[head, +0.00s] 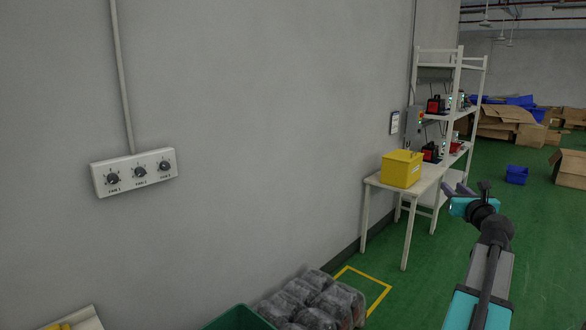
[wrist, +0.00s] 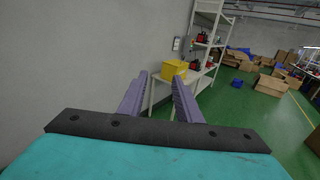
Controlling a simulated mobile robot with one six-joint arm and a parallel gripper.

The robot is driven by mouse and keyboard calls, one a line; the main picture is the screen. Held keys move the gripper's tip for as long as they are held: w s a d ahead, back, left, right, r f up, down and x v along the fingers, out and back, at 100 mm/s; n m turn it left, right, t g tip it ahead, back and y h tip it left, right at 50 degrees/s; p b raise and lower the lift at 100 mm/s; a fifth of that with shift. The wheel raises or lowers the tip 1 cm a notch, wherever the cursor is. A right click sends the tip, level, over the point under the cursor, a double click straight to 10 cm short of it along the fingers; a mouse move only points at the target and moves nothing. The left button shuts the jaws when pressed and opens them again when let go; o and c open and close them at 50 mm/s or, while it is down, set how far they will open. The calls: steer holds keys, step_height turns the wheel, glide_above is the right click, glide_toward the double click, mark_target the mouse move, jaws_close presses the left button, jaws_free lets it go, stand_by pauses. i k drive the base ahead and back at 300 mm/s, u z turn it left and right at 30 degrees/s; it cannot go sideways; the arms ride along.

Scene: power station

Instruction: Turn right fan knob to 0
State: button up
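A white fan control panel (head: 133,172) is fixed to the grey wall at the left of the head view, with a conduit running up from it. It carries three dark knobs in a row above small fan labels. The right fan knob (head: 165,166) is at the panel's right end; its setting is too small to read. My gripper (head: 462,192) is far to the right of the panel, out over the floor. In the wrist view my gripper (wrist: 160,80) has its two purple fingers apart with nothing between them. The panel is not in the wrist view.
A yellow bin (head: 401,169) stands on a white table (head: 431,172) against the wall, beside a white shelf rack (head: 452,57). Wrapped dark bundles (head: 315,300) and a green bin (head: 238,318) sit low below the panel. Cardboard boxes (head: 505,122) lie farther back. Green floor is open around my arm.

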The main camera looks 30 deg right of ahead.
mark_target(164, 165)
steer(key=u, duration=0.35)
steer(key=i, duration=0.5)
steer(key=u, duration=4.3)
steer(key=i, duration=0.1)
steer(key=z, duration=2.85)
